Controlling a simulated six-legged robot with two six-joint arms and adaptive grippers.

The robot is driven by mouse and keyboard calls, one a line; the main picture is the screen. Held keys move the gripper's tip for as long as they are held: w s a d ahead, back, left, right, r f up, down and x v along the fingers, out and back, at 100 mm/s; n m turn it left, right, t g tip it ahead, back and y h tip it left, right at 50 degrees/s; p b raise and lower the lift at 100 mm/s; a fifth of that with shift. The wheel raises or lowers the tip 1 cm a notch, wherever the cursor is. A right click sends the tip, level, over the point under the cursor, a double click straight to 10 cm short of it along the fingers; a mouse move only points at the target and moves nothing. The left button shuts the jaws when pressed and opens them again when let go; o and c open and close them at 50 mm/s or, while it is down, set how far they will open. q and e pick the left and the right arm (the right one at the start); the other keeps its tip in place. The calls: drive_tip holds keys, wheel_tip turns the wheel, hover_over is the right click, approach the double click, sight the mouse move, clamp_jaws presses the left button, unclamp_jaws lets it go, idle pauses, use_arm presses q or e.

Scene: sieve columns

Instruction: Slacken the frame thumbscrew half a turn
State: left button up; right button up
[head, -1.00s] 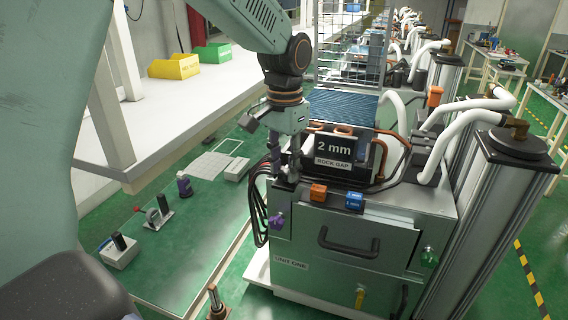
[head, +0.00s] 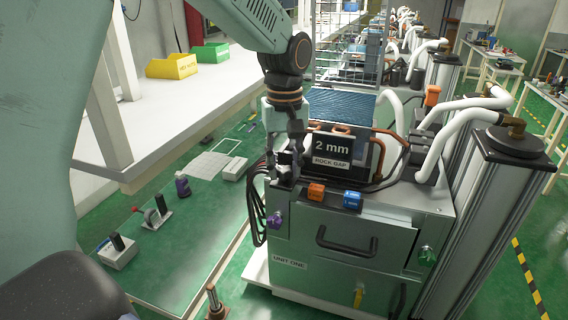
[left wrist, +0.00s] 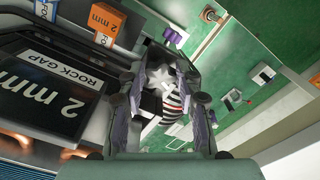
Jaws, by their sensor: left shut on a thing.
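The frame thumbscrew (left wrist: 160,76) appears in the left wrist view as a pale grey, star-shaped knob between my fingers. My left gripper (left wrist: 163,112) is shut on it, one finger on each side. In the head view my left gripper (head: 287,166) points down at the left top edge of the unit (head: 300,240), beside the "2 mm ROCK GAP" display (head: 333,148). The thumbscrew is hidden there behind the fingers. My right gripper is in neither view.
An orange block (head: 316,191) and a blue block (head: 353,200) sit on the unit's front top edge. A purple knob (head: 275,220) is on its front left. Black cables (head: 256,205) hang at its left side. White hoses (head: 465,112) run behind on the right.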

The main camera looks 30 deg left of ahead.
use_arm(q)
drive_tip(key=n, duration=0.5)
drive_tip(key=shift+w+r+n, duration=0.1)
drive_tip(key=shift+w+n, duration=0.1)
drive_tip(key=shift+n, duration=0.1)
drive_tip(key=n, duration=0.5)
drive_tip(key=shift+w+n, duration=0.15)
drive_tip(key=shift+n, duration=0.15)
drive_tip(key=n, duration=0.5)
drive_tip(key=shift+w, duration=0.1)
drive_tip(key=n, duration=0.6)
drive_tip(key=shift+a, duration=0.1)
drive_tip(key=o, duration=1.2)
drive_tip(key=shift+c, duration=0.2)
